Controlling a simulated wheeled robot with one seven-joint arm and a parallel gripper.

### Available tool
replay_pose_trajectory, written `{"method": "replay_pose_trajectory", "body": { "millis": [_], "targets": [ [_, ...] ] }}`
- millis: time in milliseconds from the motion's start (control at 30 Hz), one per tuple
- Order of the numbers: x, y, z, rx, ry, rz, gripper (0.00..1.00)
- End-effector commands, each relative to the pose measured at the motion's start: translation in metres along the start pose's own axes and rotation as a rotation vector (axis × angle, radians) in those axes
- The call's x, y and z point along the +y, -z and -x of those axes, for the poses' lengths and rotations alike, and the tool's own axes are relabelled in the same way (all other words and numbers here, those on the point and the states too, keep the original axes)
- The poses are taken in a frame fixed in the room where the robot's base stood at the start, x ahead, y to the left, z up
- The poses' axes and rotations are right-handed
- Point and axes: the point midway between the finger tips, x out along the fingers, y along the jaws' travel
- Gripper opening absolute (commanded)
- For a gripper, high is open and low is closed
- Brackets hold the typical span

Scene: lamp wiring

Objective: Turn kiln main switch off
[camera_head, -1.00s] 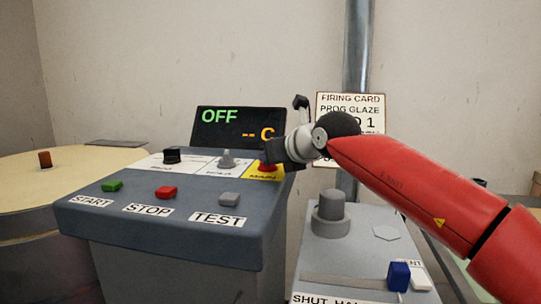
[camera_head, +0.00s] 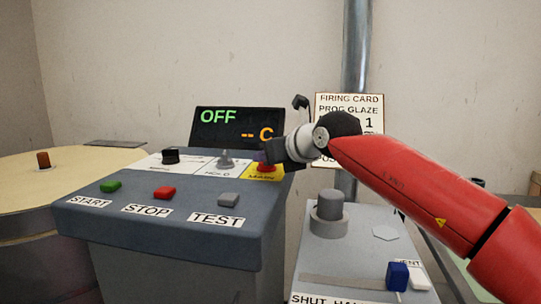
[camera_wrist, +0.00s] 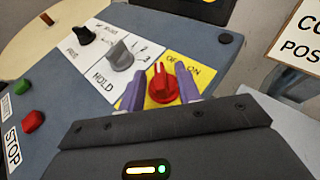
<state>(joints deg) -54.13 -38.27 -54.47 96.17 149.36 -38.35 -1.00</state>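The kiln main switch is a red rotary knob (camera_wrist: 163,85) on a yellow plate (camera_wrist: 187,67) marked OFF and ON. Its pale pointer line points toward the top of the wrist view, near the OFF end. My gripper (camera_wrist: 162,72) has one purple finger on each side of the knob. The gaps are too small to tell whether they touch it. In the head view, my gripper (camera_head: 272,156) reaches down to the red knob (camera_head: 264,169) from the right and partly hides its plate. The display (camera_head: 237,127) reads OFF in green and "-- C" in orange.
The console carries a black knob (camera_head: 171,156), a grey HOLD knob (camera_head: 226,159), and green START (camera_head: 110,186), red STOP (camera_head: 164,193) and grey TEST (camera_head: 229,199) buttons. A grey unit with a round knob (camera_head: 329,207) and a blue switch (camera_head: 398,276) stands at right.

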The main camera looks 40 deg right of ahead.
Motion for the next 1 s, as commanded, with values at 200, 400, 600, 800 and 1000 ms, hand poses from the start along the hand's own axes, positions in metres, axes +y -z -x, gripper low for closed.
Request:
{"method": "replay_pose_trajectory", "body": {
  "millis": [200, 400, 600, 800, 1000],
  "targets": [
    [-0.001, 0.0, 0.025, -0.003, 0.001, -0.003, 0.34],
    [-0.001, 0.0, 0.059, -0.002, 0.0, -0.002, 0.34],
    [-0.001, 0.0, 0.076, -0.001, 0.001, 0.0, 0.34],
    [-0.001, 0.0, 0.078, 0.0, 0.001, 0.0, 0.34],
    [-0.001, 0.0, 0.078, 0.0, 0.001, 0.0, 0.34]
  ]
}}
